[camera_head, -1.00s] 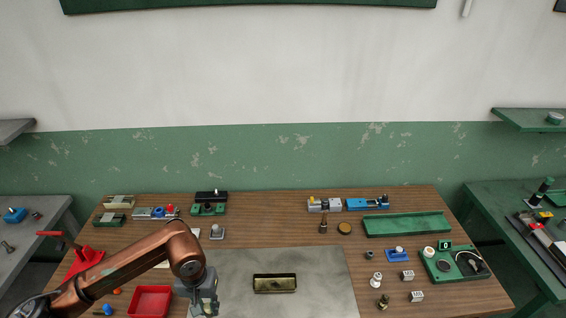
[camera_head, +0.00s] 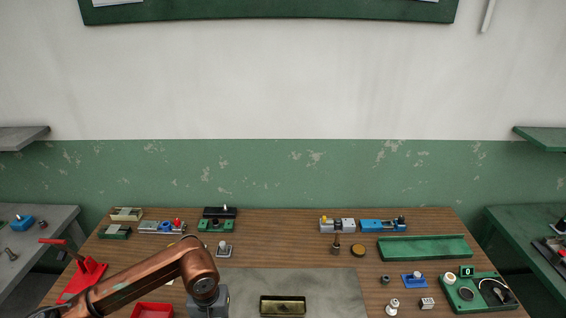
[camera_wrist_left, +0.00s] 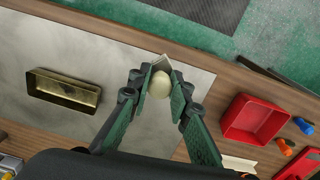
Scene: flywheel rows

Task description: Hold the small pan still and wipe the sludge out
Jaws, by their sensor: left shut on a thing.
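The small pan (camera_head: 283,305) is a dark-rimmed rectangular tray with a brassy inside, lying on the grey mat. It also shows at the left of the left wrist view (camera_wrist_left: 63,91). Sludge cannot be told apart in it. My left gripper (camera_wrist_left: 160,84) is shut on a rounded cream knob (camera_wrist_left: 160,85) with a flat pale piece (camera_wrist_left: 162,64) beyond it. This gripper is beside the pan, near the mat's edge, apart from it. In the head view its fingers are cut off by the bottom edge. My right gripper is not in view.
A red bin (camera_wrist_left: 254,119) stands near my left gripper, with orange and blue small items beside it. The grey mat (camera_head: 335,285) is bare around the pan. Small fixtures line the back of the table, and a green tray (camera_head: 425,247) lies at the right.

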